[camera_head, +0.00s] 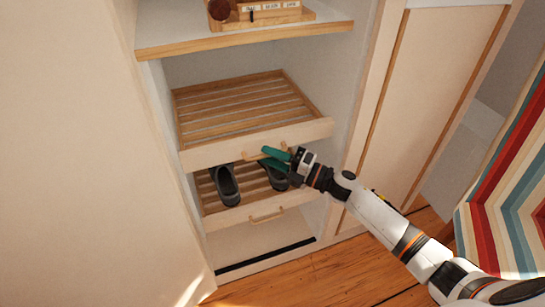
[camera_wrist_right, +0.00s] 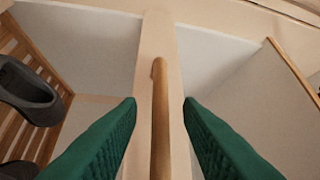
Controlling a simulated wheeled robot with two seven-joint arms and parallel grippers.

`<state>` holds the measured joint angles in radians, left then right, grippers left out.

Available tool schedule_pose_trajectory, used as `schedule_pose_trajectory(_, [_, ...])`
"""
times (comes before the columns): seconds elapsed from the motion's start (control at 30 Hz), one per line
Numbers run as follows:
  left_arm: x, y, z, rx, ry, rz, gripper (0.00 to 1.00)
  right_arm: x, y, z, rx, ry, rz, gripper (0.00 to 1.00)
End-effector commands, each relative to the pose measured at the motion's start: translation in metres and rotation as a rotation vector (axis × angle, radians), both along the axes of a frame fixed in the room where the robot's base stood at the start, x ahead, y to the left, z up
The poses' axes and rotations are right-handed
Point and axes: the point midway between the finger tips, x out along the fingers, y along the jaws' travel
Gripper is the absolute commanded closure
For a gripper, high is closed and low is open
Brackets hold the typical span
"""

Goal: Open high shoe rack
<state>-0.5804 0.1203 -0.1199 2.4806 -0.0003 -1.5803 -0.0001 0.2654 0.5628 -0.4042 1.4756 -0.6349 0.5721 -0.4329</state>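The high shoe rack (camera_head: 223,118) is a slatted wooden shelf with a pale front panel, above a second rack in an open cabinet. Its bar handle (camera_head: 254,156) is on the front panel and also shows in the right wrist view (camera_wrist_right: 160,118). My right gripper (camera_head: 267,154) is at this handle. In the right wrist view its green fingers (camera_wrist_right: 160,104) are apart, one on each side of the bar, with a visible gap to both. My left gripper is not in view.
The lower rack (camera_head: 212,208) holds dark shoes (camera_head: 227,185) and has its own handle (camera_head: 267,217). A shelf (camera_head: 240,38) with a wooden box is above. A closed cabinet panel (camera_head: 430,100) stands at the right, near a striped textile (camera_head: 510,190). Wooden floor (camera_head: 340,272) lies in front.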

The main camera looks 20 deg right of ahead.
Motion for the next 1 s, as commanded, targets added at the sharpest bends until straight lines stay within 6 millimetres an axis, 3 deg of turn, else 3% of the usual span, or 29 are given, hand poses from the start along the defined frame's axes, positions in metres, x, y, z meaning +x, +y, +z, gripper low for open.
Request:
schedule_pose_trajectory(0.23, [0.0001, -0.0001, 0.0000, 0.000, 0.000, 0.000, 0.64, 0.0003, 0.0004, 0.0000, 0.000, 0.000, 0.000, 0.69])
schedule_pose_trajectory(0.43, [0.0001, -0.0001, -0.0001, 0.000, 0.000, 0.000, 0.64, 0.0002, 0.0003, -0.0002, 0.000, 0.000, 0.000, 1.00])
schedule_pose_trajectory(1.0, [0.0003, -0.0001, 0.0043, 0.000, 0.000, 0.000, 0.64, -0.0076, 0.0000, -0.0004, -0.001, 0.002, 0.000, 1.00])
